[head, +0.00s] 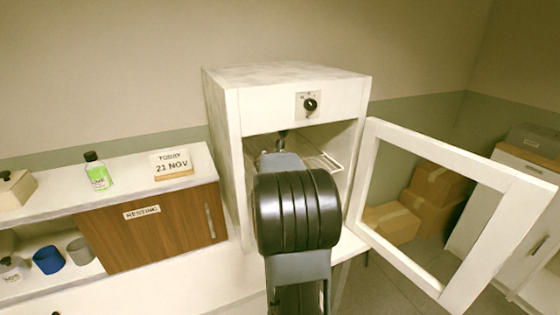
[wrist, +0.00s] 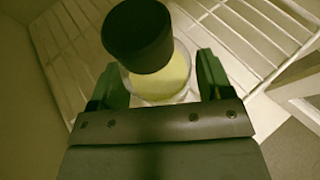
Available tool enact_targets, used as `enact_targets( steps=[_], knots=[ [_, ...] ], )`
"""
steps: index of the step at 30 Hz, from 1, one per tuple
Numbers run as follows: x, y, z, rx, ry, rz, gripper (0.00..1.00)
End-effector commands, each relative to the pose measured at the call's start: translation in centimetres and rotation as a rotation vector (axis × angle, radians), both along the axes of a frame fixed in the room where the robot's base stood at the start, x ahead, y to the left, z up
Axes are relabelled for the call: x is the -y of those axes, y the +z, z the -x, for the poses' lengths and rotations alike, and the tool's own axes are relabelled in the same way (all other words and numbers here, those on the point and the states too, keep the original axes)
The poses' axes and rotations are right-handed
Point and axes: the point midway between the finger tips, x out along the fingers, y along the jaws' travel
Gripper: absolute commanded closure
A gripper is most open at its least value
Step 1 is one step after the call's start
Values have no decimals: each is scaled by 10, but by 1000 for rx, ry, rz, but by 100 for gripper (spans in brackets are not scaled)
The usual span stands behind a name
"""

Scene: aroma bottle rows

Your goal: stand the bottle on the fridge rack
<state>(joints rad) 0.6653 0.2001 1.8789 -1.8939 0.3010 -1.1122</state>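The bottle (wrist: 160,82) has a black cap (wrist: 138,36) and pale yellow contents, and shows between my gripper's two green fingers in the wrist view. My gripper (wrist: 163,75) appears shut on it, with a finger close on each side. The wire fridge rack (wrist: 85,45) lies behind and below the bottle; I cannot tell whether the bottle's base touches it. In the head view my arm reaches into the open white fridge (head: 222,130) and hides most of the gripper and bottle. Part of the rack (head: 322,163) shows to the right of my arm.
The fridge door (head: 455,165) stands wide open to the right. On the left counter are a green bottle (head: 98,172) and a date sign (head: 171,163). Below is a wooden "RESTING" cabinet door (head: 150,235), with a blue cup (head: 48,260) beside it. Cardboard boxes (head: 430,205) sit behind the door.

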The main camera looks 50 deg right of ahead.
Motion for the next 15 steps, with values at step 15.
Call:
enact_targets(
  steps=[15],
  knots=[
    [-8, 8, 5, 3, 0, 0, 18]
  ],
)
